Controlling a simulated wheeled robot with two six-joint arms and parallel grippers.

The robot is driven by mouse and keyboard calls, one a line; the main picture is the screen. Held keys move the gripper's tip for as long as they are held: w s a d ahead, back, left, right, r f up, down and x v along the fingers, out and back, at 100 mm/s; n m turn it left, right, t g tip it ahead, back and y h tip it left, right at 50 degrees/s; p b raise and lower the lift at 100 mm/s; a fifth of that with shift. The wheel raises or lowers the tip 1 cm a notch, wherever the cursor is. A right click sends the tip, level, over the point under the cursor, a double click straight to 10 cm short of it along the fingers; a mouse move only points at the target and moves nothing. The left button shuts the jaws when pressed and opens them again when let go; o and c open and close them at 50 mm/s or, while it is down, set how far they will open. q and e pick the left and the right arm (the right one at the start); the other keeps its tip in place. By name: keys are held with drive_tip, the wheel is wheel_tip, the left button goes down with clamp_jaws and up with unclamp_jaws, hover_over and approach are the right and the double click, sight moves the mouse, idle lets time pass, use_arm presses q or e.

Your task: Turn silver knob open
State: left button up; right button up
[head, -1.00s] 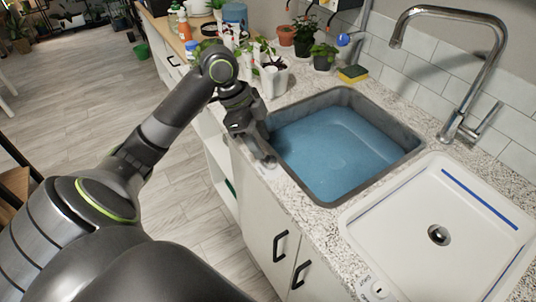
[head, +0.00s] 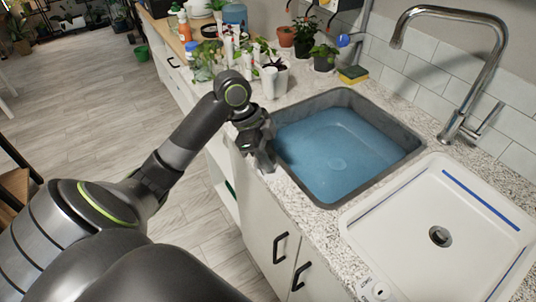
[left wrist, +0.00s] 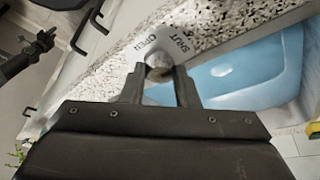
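The silver knob (left wrist: 159,72) shows in the left wrist view, on a pale plate (left wrist: 185,40) at the counter's front, marked OPEN and SHUT. My left gripper (left wrist: 160,84) has one finger on each side of the knob, close to it. I cannot tell whether both fingers press on it. In the head view my left gripper (head: 265,158) is at the front left corner of the basin (head: 318,197), and it hides the knob. The basin holds blue water (head: 340,150). My right gripper is not visible in the head view.
A chrome tap (head: 489,75) stands behind a white sink (head: 400,240) at the right. Potted plants (head: 325,55), white bottles and a sponge (head: 353,74) stand behind the basin. Black cabinet handles (head: 280,246) stick out below the counter.

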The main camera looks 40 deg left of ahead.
use_arm(q)
drive_tip(key=shift+c, duration=1.3)
drive_tip(key=shift+s+r+n+p, duration=0.1)
drive_tip(key=shift+r+n+p, duration=0.1)
drive_tip(key=shift+n+p, duration=0.5)
drive_tip(key=n+t+y+p, duration=0.1)
drive_tip(key=n+p, duration=0.4)
drive_tip(key=p, duration=0.2)
drive_tip(key=n+y+p, duration=0.2)
drive_tip(key=n+p, duration=0.3)
drive_tip(key=p, duration=0.2)
drive_tip(key=n+t+y+p, duration=0.1)
drive_tip(key=n+p, duration=0.3)
drive_tip(key=p, duration=0.4)
drive_tip(key=shift+s+d+r+n+t+y, duration=0.1)
drive_tip(key=shift+d+n+t+y, duration=0.2)
drive_tip(key=shift+d+n+y, duration=0.15)
drive_tip(key=shift+n+y+p, duration=0.45)
drive_tip(key=shift+n+p, duration=0.4)
drive_tip(key=shift+p, duration=0.2)
drive_tip(key=shift+f, duration=0.25)
drive_tip(key=o, duration=1)
